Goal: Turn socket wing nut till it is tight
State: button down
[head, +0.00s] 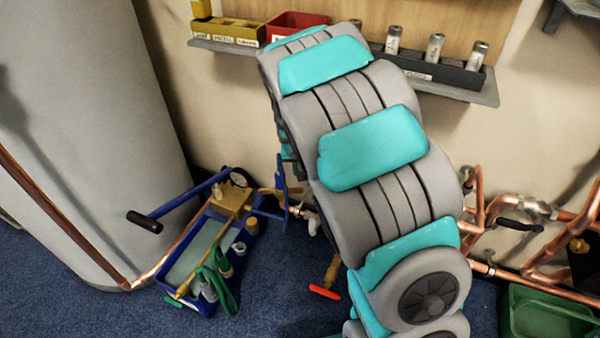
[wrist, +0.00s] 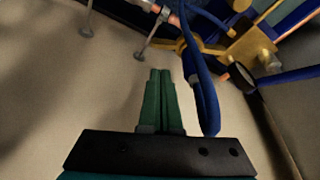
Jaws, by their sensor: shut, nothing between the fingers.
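My gripper (wrist: 160,74) shows in the wrist view with its two green fingers together and nothing between them. In the head view it is hidden behind my arm. Just right of the fingers hangs a long blue bar or handle (wrist: 206,100), apparently apart from them. A brass-coloured curved part (wrist: 212,46) lies behind the bar, beyond the fingertips and to the right. I cannot tell whether it is the socket wing nut. A pipe with a pale fitting (wrist: 163,12) lies above the fingertips. In the head view, the blue bar (head: 282,180) shows left of my arm, by a small fitting (head: 301,211).
A blue tray (head: 177,290) with tools stands on the carpet, by a pump-like brass device (head: 233,196) with a gauge. A large grey cylinder (head: 95,110) is at left. Copper pipes (head: 478,205) run at right above a green crate (head: 545,318). A shelf (head: 485,98) holds bins.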

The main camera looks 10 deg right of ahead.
jog(key=x, duration=0.9)
jog(key=shift+f, duration=0.35)
